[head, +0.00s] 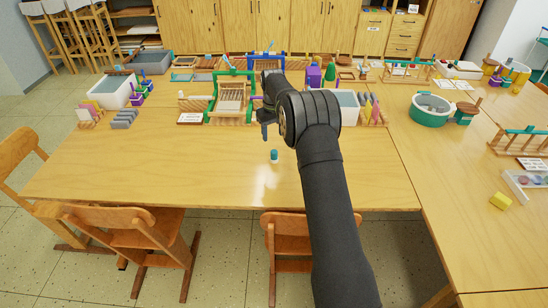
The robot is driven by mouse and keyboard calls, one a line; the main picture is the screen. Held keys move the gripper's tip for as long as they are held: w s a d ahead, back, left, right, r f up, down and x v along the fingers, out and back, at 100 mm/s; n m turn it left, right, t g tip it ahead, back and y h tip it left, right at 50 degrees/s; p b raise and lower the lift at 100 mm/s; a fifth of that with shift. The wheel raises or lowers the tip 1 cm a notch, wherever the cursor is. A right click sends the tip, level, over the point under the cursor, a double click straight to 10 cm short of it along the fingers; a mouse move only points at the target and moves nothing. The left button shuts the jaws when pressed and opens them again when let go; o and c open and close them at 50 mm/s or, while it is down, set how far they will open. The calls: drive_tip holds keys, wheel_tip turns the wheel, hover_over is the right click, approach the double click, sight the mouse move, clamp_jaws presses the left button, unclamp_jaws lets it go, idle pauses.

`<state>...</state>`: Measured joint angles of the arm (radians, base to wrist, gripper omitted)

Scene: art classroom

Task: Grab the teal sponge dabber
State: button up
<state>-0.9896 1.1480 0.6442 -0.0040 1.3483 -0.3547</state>
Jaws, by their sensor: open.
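The teal sponge dabber (274,155) is a small teal piece standing on the bare wooden table, a little in front of the middle. My gripper (266,130) is above and slightly behind it in the picture, with its fingers pointing down and apart from it. The gripper is open and empty. My dark arm comes in from the bottom right and hides the table to the right of the dabber and part of the gripper.
The wooden table (120,175) is clear around the dabber and to the left. Along the back stand a green-framed loom (232,97), a white tub (112,90) and grey blocks (124,119). A green basin (430,112) is on the right table. Chairs (150,240) stand in front.

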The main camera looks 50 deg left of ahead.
sight(274, 151)
wheel_tip(274, 151, down, 6)
drive_tip(key=shift+r, duration=0.1)
drive_tip(key=shift+w+a+f, duration=0.15)
drive_tip(key=shift+w+f, duration=0.05)
drive_tip(key=shift+f, duration=1.1)
drive_tip(key=shift+w+a+f, duration=0.1)
drive_tip(key=shift+w+f, duration=0.1)
drive_tip(key=shift+f, duration=1.1)
drive_tip(key=c, duration=1)
drive_tip(key=shift+r, duration=0.1)
